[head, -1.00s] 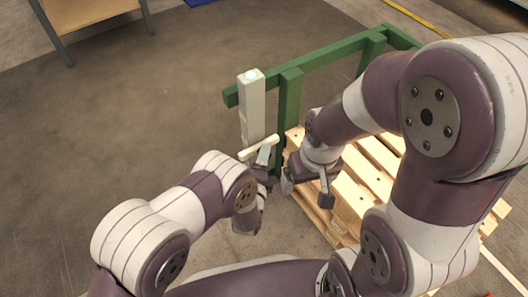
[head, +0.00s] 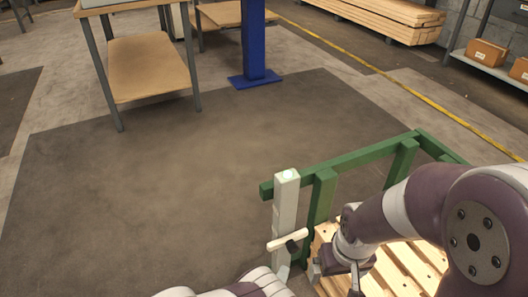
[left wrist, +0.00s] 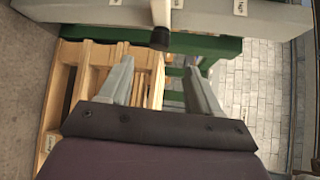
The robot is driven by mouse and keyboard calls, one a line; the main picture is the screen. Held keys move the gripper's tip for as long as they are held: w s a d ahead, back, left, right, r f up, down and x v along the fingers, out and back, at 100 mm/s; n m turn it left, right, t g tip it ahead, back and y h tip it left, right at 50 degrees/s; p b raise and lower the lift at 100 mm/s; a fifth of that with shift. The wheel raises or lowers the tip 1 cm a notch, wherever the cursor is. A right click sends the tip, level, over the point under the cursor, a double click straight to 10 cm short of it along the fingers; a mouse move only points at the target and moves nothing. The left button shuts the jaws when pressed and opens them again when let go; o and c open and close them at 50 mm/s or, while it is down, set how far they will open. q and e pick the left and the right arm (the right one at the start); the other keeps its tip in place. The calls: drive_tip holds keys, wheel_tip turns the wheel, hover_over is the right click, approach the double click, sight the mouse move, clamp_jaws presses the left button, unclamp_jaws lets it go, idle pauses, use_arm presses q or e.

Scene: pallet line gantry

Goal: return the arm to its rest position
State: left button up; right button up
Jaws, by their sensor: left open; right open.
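My left gripper (left wrist: 160,88) is open and empty in the left wrist view, its two grey fingers apart. In the head view my left arm shows only at the bottom edge, and most of its gripper is cut off or hidden. My right gripper (head: 336,277) is open over the near left corner of the wooden pallet (head: 405,268); nothing shows between its fingers. The pale post (head: 285,205) stands just beyond the grippers, with a lit lamp (head: 288,175) on top and a cream lever (head: 288,239) lying roughly crosswise. The lever (left wrist: 161,14) is just beyond the left fingers.
A green rail frame (head: 350,160) runs behind the pallet and beside the post. A workbench (head: 150,65) and a blue column (head: 254,40) stand at the back. Stacked timber (head: 385,15) and shelved boxes (head: 487,52) are at the far right. The dark floor at left is clear.

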use_arm(q)
drive_tip(key=s+a+f+n+g+y, duration=0.3)
drive_tip(key=s+f+n+g, duration=0.3)
drive_tip(key=f+n+g, duration=0.2)
drive_tip(key=s+a+r+n+g+y+p, duration=0.1)
drive_tip(key=s+a+r+n+g+p, duration=0.2)
drive_tip(key=a+r, duration=0.45)
drive_tip(key=a+r+n+g+y+p, duration=0.15)
drive_tip(key=a+r+n, duration=0.35)
drive_tip(key=r, duration=0.6)
drive_tip(key=s+a+r+n+g+y+p, duration=0.15)
drive_tip(key=a+r+n+g, duration=0.3)
drive_tip(key=r, duration=0.45)
drive_tip(key=w+a+r+n+t+p, duration=0.25)
drive_tip(key=a+r, duration=0.25)
drive_tip(key=r, duration=0.3)
wheel_tip(320, 180, up, 38)
drive_tip(key=a+n+p, duration=0.1)
drive_tip(key=p, duration=3.6)
drive_tip(key=shift+s+a+f+t, duration=0.15)
drive_tip(key=shift+a+t, duration=0.05)
drive_tip(key=shift+t, duration=0.25)
